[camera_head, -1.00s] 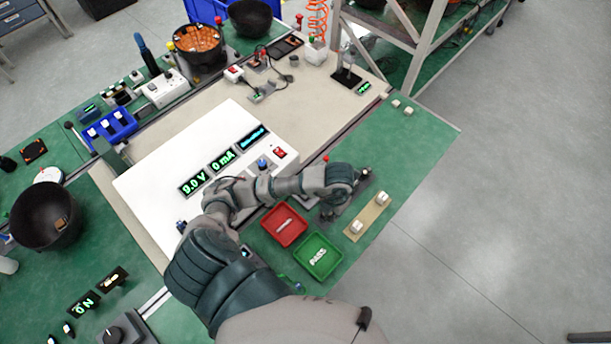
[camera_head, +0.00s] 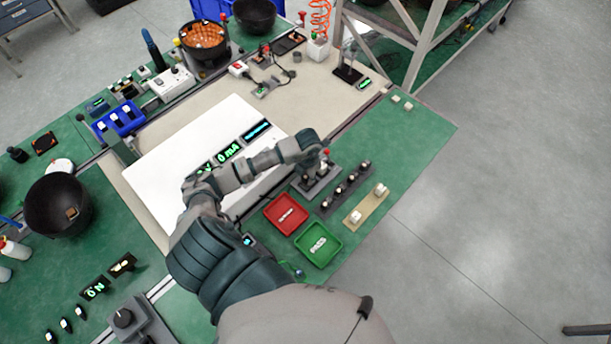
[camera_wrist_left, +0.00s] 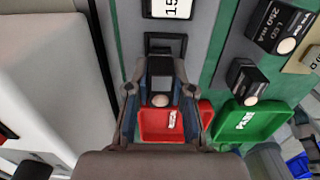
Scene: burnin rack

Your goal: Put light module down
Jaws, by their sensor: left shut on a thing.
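My left gripper (camera_head: 316,160) is over the grey fixture (camera_head: 318,186), just behind the red tray (camera_head: 285,214). In the left wrist view the gripper (camera_wrist_left: 160,92) is shut on a small dark light module with a pale round lens (camera_wrist_left: 160,100). In the head view the hand mostly hides the module, and I cannot tell whether it touches the fixture. The red tray (camera_wrist_left: 172,122) and the green tray (camera_wrist_left: 255,122) show beyond the fingers in the wrist view.
A dark strip with several small modules (camera_head: 345,188) and a beige strip with pale modules (camera_head: 366,205) lie right of the fixture. The green tray (camera_head: 318,245) is in front. The white tester box (camera_head: 180,150) stands left. Green mat is clear at right.

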